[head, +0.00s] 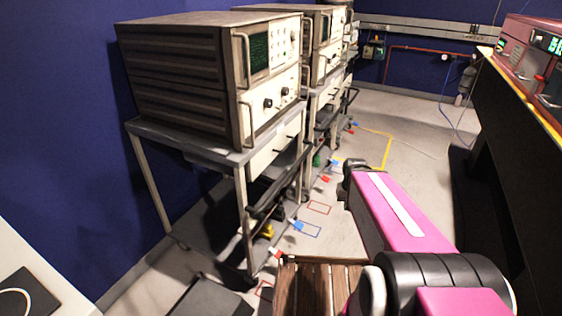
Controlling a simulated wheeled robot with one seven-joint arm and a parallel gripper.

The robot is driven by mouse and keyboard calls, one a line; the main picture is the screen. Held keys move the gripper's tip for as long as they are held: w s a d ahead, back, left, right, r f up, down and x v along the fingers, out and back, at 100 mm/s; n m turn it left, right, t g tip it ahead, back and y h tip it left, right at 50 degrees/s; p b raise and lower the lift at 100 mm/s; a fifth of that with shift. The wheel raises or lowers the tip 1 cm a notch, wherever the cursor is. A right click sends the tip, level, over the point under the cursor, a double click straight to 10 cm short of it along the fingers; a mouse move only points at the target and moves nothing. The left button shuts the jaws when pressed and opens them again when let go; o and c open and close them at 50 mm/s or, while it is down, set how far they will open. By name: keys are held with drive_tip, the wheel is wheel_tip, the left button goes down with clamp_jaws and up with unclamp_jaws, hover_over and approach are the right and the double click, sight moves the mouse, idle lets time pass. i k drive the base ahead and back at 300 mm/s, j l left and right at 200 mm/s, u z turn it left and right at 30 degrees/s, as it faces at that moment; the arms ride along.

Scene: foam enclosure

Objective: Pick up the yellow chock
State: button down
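A small yellow object (266,231), which looks like the yellow chock, is low down at the front cart's lower right side, close to the floor. Dark cart parts cover some of it, and it is too small to make out its full shape. My pink arm reaches up from the bottom right to a dark joint over the floor, right of the carts. My gripper itself does not show, so I cannot see its fingers or whether it holds anything.
Grey carts (180,141) with heavy instruments (185,75) line the left. Small blue (298,226) and red (275,253) pieces lie near their wheels. A wooden slatted surface (300,290) is at the bottom. A dark bench (510,180) stands right. Pale floor (410,120) between is open.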

sight(266, 232)
drive_tip(key=k+j, duration=0.15)
drive_tip(key=k, duration=0.3)
drive_tip(key=k+j, duration=0.15)
drive_tip(key=k, duration=0.25)
drive_tip(key=k+j+z, duration=0.1)
drive_tip(key=k, duration=0.35)
